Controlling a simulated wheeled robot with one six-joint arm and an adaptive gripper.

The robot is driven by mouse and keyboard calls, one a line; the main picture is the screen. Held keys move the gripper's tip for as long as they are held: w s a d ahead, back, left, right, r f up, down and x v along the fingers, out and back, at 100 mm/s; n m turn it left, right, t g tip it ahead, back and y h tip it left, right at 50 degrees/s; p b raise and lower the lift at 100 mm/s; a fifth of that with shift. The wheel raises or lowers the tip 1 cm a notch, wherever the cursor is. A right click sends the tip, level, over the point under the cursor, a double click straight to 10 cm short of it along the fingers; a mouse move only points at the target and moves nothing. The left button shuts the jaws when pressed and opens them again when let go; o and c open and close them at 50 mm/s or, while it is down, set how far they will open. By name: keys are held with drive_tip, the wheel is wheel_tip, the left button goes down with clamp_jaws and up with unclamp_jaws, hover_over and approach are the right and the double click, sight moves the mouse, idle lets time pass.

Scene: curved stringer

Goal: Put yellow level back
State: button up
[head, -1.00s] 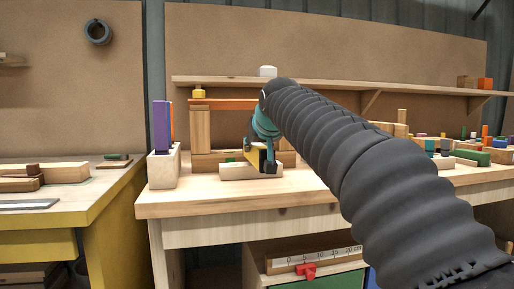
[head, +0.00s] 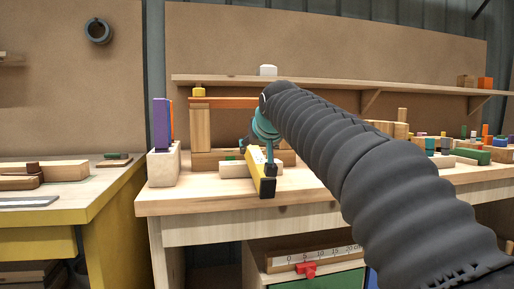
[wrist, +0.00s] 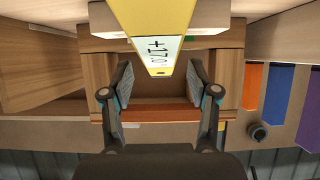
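The yellow level (head: 259,172) is tilted in the air above the front of the workbench, its dark end lowest and towards the front edge. In the wrist view the level (wrist: 155,22) comes down from the top between the fingertips of my gripper (wrist: 160,66). A white display on it shows what looks like +17.0. Much of my gripper is hidden behind my arm in the head view.
Behind the level, a wooden post (head: 200,130) bears an orange-red beam (head: 225,103) with a small yellow block (head: 199,91). A pale holder (head: 163,168) with purple and orange pieces stands left. A pale block (head: 233,169) lies behind the level. Several blocks crowd the right.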

drive_tip(key=shift+r, duration=0.2)
drive_tip(key=p+v, duration=0.1)
drive_tip(key=v, duration=1.1)
drive_tip(key=shift+r, duration=0.45)
drive_tip(key=s+d+f+m+g+h, duration=0.1)
drive_tip(key=s+d+f+g, duration=0.1)
drive_tip(key=s+d+f, duration=0.3)
drive_tip(key=s+d+f+m+g+h, duration=0.1)
drive_tip(key=s+d+f, duration=0.5)
drive_tip(key=s+f, duration=0.7)
drive_tip(key=s+d+f+m+g+h, duration=0.1)
drive_tip(key=s+d+f+g, duration=0.2)
drive_tip(key=s+f, duration=0.6)
wheel_tip(320, 180, down, 13)
drive_tip(key=shift+s+d+r, duration=0.1)
drive_tip(key=shift+s+d, duration=0.25)
drive_tip(key=shift+d, duration=0.9)
